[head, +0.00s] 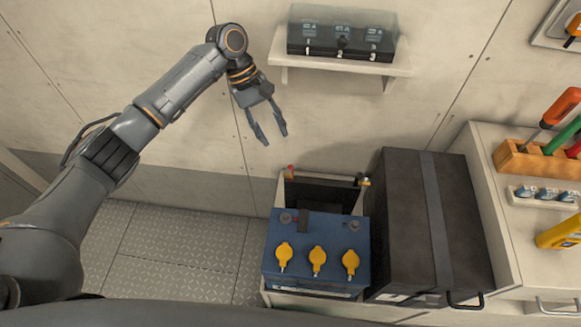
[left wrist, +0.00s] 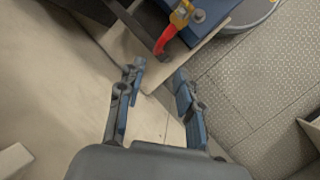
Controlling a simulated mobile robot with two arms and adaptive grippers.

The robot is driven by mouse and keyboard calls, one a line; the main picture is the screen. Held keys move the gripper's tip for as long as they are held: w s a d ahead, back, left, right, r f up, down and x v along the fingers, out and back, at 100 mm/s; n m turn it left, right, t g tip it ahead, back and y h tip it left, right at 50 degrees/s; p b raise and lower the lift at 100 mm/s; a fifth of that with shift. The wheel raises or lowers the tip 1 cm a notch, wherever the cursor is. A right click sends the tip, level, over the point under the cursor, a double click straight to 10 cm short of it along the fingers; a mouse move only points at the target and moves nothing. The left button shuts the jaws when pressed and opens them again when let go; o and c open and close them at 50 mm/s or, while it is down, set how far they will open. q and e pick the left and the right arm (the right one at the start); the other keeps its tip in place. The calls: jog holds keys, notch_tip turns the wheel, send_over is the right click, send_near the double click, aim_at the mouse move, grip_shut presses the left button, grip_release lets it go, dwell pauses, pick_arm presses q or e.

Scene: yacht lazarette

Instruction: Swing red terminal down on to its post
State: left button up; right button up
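The red terminal (head: 290,169) stands at the back left corner of the battery box, behind the blue battery (head: 318,243). In the left wrist view, its red sleeve (left wrist: 166,39) and brass clamp (left wrist: 181,14) show near the top. A grey post (head: 285,218) is on the battery's back left; a round grey stud (left wrist: 198,15) shows beside the clamp in the wrist view. The clamp appears apart from the post. My left gripper (head: 267,140) is open and empty, above and left of the red terminal. My right gripper is not in view.
A second terminal (head: 364,182) stands at the box's back right. A black lidded box (head: 430,220) is close on the right. A shelf (head: 340,64) with a switch panel is above. A tool rack (head: 540,158) is far right. The floor at left is clear.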

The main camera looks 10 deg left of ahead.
aim_at(290, 167)
pick_arm(q)
jog(key=x, duration=1.2)
jog(key=shift+d+f+p, duration=0.1)
jog(key=shift+f+p, duration=0.2)
grip_shut()
